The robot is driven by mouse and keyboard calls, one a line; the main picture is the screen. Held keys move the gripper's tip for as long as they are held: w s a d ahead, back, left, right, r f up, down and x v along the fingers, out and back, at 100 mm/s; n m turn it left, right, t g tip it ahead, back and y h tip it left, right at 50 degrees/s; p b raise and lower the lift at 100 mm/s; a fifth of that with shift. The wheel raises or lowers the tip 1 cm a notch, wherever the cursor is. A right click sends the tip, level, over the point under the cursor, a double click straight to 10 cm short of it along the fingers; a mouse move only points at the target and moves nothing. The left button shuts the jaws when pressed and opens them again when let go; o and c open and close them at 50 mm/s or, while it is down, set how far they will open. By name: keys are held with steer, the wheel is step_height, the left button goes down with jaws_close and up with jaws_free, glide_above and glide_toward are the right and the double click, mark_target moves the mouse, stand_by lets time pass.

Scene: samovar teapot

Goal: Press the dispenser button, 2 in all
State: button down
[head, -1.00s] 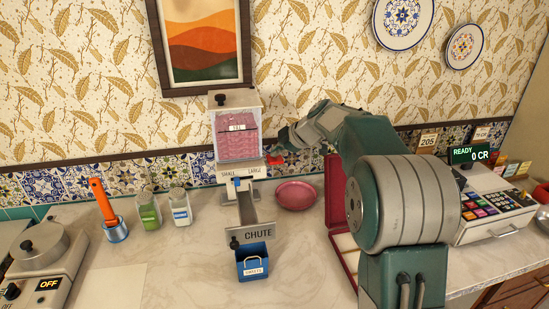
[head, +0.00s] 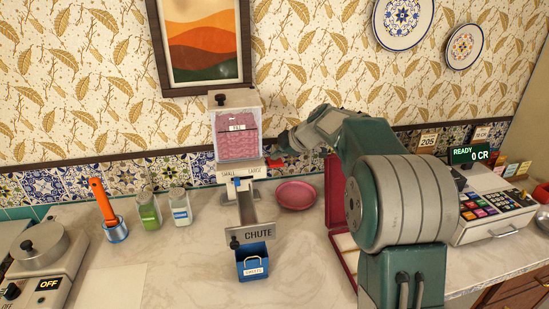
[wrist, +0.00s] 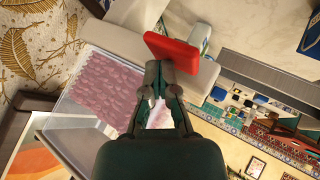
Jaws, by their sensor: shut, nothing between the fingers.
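The dispenser (head: 236,143) stands against the back wall, with a clear bin of pink contents, a SMALL/LARGE selector and a CHUTE plate. Its red button (head: 276,161) shows at its right side, partly behind my gripper. In the wrist view the red button (wrist: 172,52) lies just beyond my fingertips. My gripper (wrist: 160,73) is shut and empty, pointing at the button. Its tips overlap the button's lower edge in the picture; I cannot tell if they touch. In the head view my gripper (head: 283,142) is small and dark beside the dispenser.
A blue box (head: 254,264) sits under the chute. A pink dish (head: 296,194) lies to the right of the dispenser. Two jars and a cup with an orange-handled tool stand left. A keypad register (head: 492,205) reading READY 0 CR is at right. The front counter is mostly clear.

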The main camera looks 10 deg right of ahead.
mark_target(277, 161)
steer(key=shift+f, duration=0.6)
stand_by(0.6)
steer(key=shift+r, duration=1.75)
steer(key=shift+r, duration=0.1)
steer(key=shift+r, duration=2.45)
